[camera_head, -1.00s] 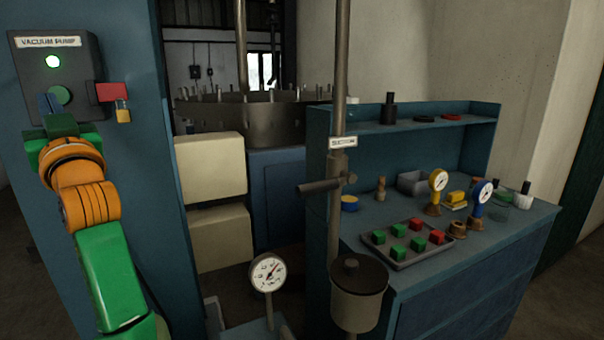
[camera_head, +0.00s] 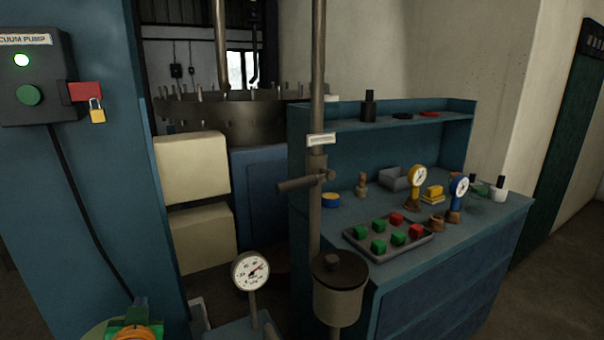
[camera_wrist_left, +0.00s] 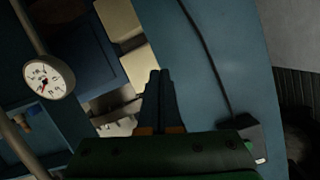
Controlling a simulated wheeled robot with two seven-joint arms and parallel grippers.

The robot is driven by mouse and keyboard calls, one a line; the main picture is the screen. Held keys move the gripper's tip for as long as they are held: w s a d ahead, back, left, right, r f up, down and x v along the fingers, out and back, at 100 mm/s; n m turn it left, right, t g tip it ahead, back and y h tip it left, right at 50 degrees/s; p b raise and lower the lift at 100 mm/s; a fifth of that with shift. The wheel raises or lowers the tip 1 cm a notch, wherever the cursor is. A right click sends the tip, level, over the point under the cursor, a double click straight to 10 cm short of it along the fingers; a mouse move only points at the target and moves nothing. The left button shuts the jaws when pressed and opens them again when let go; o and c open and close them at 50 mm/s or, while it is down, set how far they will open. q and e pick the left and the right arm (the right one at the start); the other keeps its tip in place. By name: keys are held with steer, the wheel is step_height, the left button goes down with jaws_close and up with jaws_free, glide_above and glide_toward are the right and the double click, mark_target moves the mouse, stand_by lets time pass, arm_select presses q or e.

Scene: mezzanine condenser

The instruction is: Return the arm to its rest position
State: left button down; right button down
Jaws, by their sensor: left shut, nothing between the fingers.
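My left gripper (camera_head: 139,302) shows at the bottom left of the head view, low in front of the blue panel, with the orange and green wrist cut off by the frame edge. In the left wrist view its two dark fingers (camera_wrist_left: 160,74) are together with nothing between them. My right gripper is in neither view.
A dial gauge (camera_head: 250,271) stands right of the left gripper. A vertical pipe with a suction valve (camera_head: 305,183) and a pot (camera_head: 338,296) stand before the blue bench (camera_head: 450,262). A black cable (camera_head: 85,215) runs down the panel. A red tag and padlock (camera_head: 97,112) hang beside the box.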

arm_select(q)
steer(key=s+d+f+m+g+h, duration=0.1)
steer(key=s+d+f+g+h, duration=0.15)
steer(key=s+d+f, duration=0.4)
steer(key=s+d+f+m+g+h, duration=0.2)
steer(key=s+d+f+g, duration=0.1)
steer(key=s+f, duration=0.55)
steer(key=s+d+f+m+g+h, duration=0.1)
steer(key=s+d+f+g+h, duration=0.3)
steer(key=s, duration=0.6)
steer(key=s+f+y+p, duration=0.1)
steer(key=s+f+p, duration=0.15)
steer(key=f, duration=1.45)
steer(key=s+a+f+g, duration=0.1)
steer(key=s+f+g, duration=0.1)
steer(key=s+f, duration=0.6)
steer(key=s, duration=0.4)
steer(key=shift+s+f, duration=0.2)
steer(key=shift+f, duration=0.1)
